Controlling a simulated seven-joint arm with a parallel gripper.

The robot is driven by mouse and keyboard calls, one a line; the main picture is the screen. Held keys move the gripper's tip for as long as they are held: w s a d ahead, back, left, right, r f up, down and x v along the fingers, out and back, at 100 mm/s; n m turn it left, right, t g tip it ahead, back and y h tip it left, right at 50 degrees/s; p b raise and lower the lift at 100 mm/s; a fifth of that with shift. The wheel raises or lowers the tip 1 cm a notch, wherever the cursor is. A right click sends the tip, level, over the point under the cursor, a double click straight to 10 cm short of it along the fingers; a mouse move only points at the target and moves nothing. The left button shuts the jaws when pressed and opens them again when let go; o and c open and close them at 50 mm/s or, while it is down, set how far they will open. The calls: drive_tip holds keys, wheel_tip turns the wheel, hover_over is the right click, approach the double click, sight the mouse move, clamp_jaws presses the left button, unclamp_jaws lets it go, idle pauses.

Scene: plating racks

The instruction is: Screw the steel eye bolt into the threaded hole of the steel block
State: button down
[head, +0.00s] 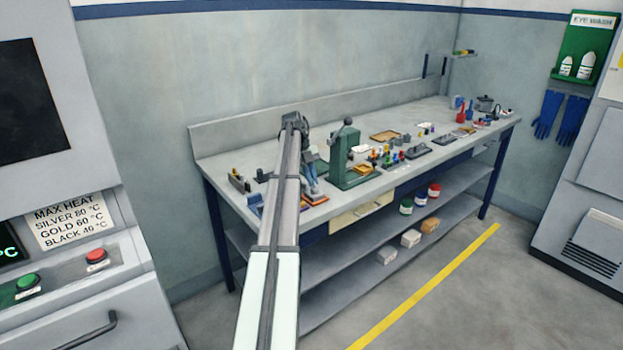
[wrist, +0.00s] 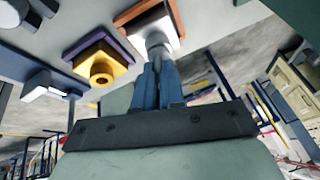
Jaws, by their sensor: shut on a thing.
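In the wrist view the steel block (wrist: 163,32) sits on an orange-brown pad, beyond my fingertips. My gripper (wrist: 160,66) has blue fingers, close together and shut on the steel eye bolt, which is mostly hidden between them. A grey round piece shows at the fingertips in front of the block. I cannot tell whether it is the bolt or the block's collar, nor whether the thread is in the hole. In the head view my gripper (head: 312,188) points down over the bench's near left end; the bolt and block cannot be made out there.
A brass-coloured block (wrist: 103,66) with a round collar and hole stands on a purple pad beside the steel block. A green press (head: 343,160) stands on the bench (head: 437,146) right of my gripper. Several small parts and trays lie farther right.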

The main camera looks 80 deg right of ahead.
drive_tip(key=c, duration=1.1)
unclamp_jaws()
drive_tip(key=shift+w+f, duration=0.1)
drive_tip(key=shift+w, duration=0.05)
drive_tip(key=shift+c, duration=0.2)
drive_tip(key=shift+c, duration=1.4)
